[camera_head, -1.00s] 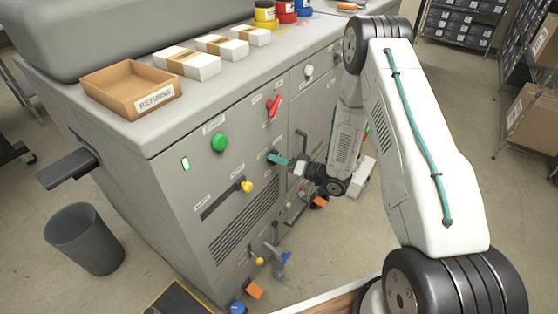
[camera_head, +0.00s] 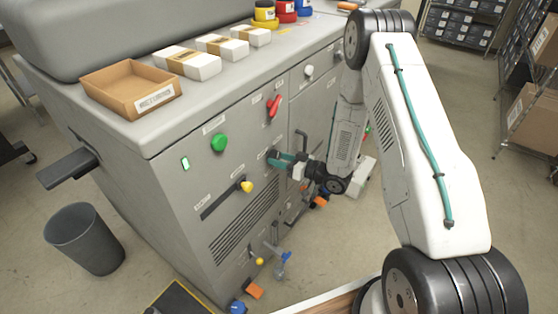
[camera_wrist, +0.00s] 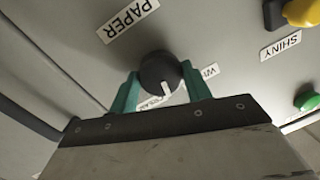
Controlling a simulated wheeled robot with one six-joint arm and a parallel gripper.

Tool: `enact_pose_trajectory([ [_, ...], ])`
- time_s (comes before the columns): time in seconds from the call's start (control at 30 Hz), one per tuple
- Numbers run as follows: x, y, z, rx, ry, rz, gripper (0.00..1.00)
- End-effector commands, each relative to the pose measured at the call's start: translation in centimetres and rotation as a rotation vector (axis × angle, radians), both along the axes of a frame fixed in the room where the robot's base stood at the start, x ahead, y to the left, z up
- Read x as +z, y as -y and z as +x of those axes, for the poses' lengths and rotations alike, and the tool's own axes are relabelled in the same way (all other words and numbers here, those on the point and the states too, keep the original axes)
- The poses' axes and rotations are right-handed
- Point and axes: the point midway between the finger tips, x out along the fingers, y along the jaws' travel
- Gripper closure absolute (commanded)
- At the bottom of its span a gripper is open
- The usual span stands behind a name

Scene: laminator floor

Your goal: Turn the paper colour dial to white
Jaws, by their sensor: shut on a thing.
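The paper colour dial (camera_wrist: 158,68) is a dark round knob with a white pointer mark, on the grey machine front under a PAPER label (camera_wrist: 128,18) in the wrist view. Its mark points down in the picture, tilted slightly right. A partly covered label starting "WH" (camera_wrist: 209,71) is right of the dial. Another label (camera_wrist: 152,102), mostly hidden, is below it. My gripper (camera_wrist: 160,88) is shut on the dial, one teal finger on each side. In the head view my gripper (camera_head: 278,159) is at the machine's front panel, and the dial is hard to make out.
The machine (camera_head: 150,170) also carries a green button (camera_head: 219,143), a red handle (camera_head: 273,106) and a yellow slider knob (camera_head: 246,186). A cardboard tray (camera_head: 130,90) and paper stacks (camera_head: 186,62) lie on top. A grey bin (camera_head: 85,240) stands on the floor at left.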

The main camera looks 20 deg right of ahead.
Motion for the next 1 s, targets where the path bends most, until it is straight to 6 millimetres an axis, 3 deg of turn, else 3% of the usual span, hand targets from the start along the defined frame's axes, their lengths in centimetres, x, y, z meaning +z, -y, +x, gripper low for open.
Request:
enact_pose_trajectory([
  [0.6,0.21,-0.23,-0.18,0.005,0.327,-0.447,0.75],
  [1.0,0.22,-0.36,-0.23,0.006,0.441,-0.603,0.75],
])
